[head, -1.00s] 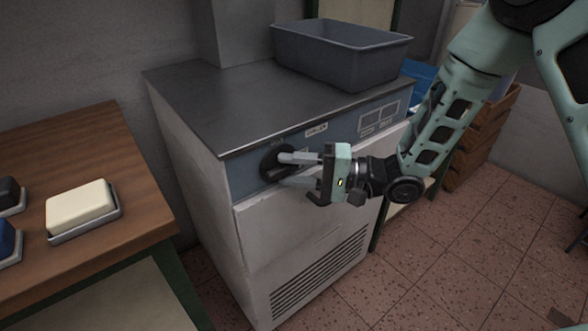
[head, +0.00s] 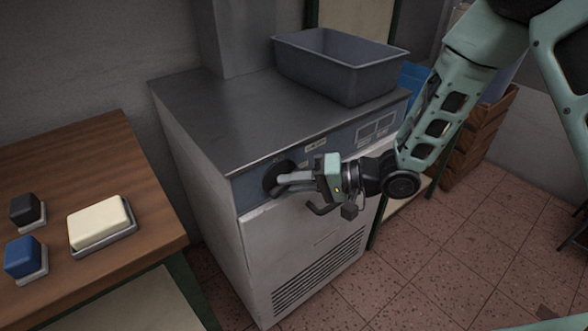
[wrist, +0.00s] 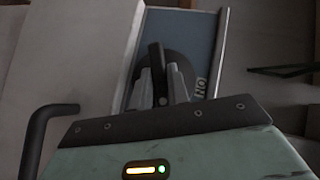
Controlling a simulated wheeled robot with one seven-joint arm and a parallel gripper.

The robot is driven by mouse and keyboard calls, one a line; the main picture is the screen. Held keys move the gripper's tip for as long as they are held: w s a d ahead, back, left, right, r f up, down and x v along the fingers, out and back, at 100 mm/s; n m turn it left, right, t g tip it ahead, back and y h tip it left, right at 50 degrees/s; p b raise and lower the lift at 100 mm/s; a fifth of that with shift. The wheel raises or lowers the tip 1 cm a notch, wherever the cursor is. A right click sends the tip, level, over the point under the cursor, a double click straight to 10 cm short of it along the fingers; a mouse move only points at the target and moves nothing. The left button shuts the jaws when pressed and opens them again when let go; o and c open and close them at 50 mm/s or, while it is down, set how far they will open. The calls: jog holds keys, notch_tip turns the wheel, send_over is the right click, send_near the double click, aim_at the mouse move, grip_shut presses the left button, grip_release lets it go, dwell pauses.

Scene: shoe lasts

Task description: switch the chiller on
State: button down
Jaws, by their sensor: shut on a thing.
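The chiller (head: 290,235) is a pale grey cabinet with a dark metal top and a blue control panel (head: 340,142) along its upper front. A round black knob (head: 270,178) sits at the panel's left end; in the wrist view the knob (wrist: 156,52) shows a raised black bar. My gripper (head: 284,181) is at the knob, its grey fingers closed on the bar from both sides. In the wrist view the fingers (wrist: 160,86) hide part of the knob. A label (wrist: 201,88) reading "ON" shows right of the fingers, partly covered. The bar's exact setting is hard to tell.
A grey bin (head: 340,65) stands on the chiller top. A wooden table (head: 150,215) at left holds a cream block (head: 98,222), a black block (head: 25,209) and a blue block (head: 22,256). Wooden crates (head: 478,140) stand at right; the tiled floor in front is clear.

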jog(key=n+t+h+b, duration=0.1)
jog(key=n+h, duration=0.1)
jog(key=h, duration=0.1)
jog(key=n+t+h+b, duration=0.1)
jog(key=n+h, duration=0.1)
jog(key=h, duration=0.1)
jog(key=a+n+t+h+b, duration=0.1)
jog(key=n+h+b, duration=0.1)
jog(key=h, duration=0.1)
jog(key=shift+s+r+t, duration=0.25)
jog(key=shift+s+t, duration=0.1)
jog(key=shift+t, duration=0.05)
jog(key=shift+d+r+h, duration=0.1)
jog(key=shift+h, duration=0.2)
dwell(0.3)
jog(key=c, duration=1.3)
grip_release()
jog(key=shift+c, duration=0.2)
